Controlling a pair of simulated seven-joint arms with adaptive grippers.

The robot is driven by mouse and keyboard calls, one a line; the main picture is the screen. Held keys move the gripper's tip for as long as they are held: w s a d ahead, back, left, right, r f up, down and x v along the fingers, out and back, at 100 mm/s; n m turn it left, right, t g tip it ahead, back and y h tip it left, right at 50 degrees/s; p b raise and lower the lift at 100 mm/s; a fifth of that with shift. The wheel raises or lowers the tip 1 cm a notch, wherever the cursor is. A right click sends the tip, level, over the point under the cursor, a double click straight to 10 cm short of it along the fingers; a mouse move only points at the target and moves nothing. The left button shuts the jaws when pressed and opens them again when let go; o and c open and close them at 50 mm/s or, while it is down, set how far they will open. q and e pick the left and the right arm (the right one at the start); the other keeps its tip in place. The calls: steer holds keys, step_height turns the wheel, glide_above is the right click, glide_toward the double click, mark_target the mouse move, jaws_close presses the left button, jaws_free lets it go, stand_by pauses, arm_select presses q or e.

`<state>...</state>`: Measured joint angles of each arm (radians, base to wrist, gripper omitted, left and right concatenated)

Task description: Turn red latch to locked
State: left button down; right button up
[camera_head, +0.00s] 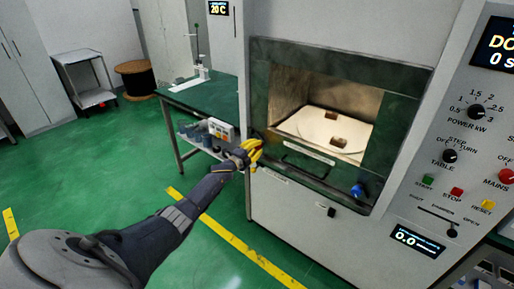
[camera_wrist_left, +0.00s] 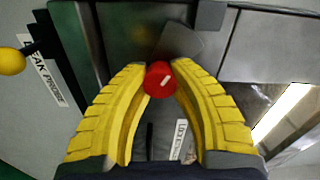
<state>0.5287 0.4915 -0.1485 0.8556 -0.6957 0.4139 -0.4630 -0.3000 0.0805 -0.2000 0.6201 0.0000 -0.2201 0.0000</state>
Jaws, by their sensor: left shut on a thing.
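The red latch (camera_wrist_left: 159,80) shows in the left wrist view as a round red knob with a white mark. It sits between the yellow fingertips of my left gripper (camera_wrist_left: 160,82), which is shut on it. A label beside the latch is partly readable (camera_wrist_left: 180,140). In the head view my left gripper (camera_head: 250,152) is at the left edge of the microwave's front, and it hides the latch there. My right gripper is not in view.
The microwave cavity (camera_head: 324,124) is lit, with a plate and small brown blocks inside. A blue knob (camera_head: 358,190) sits at its lower right. The control panel (camera_head: 465,150) is at the right. A yellow ball-ended lever (camera_wrist_left: 12,62) is near my left gripper. A green table (camera_head: 212,100) stands behind.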

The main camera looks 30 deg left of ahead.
arm_select(q)
steer(key=shift+a+f, duration=0.1)
steer(key=shift+a, duration=0.05)
steer(key=c, duration=1.2)
jaws_free()
steer(key=shift+o, duration=1.2)
steer(key=shift+s, duration=0.1)
steer(key=s+a, duration=0.1)
steer(key=s, duration=1)
steer(key=shift+s, duration=0.4)
steer(key=shift+a, duration=0.1)
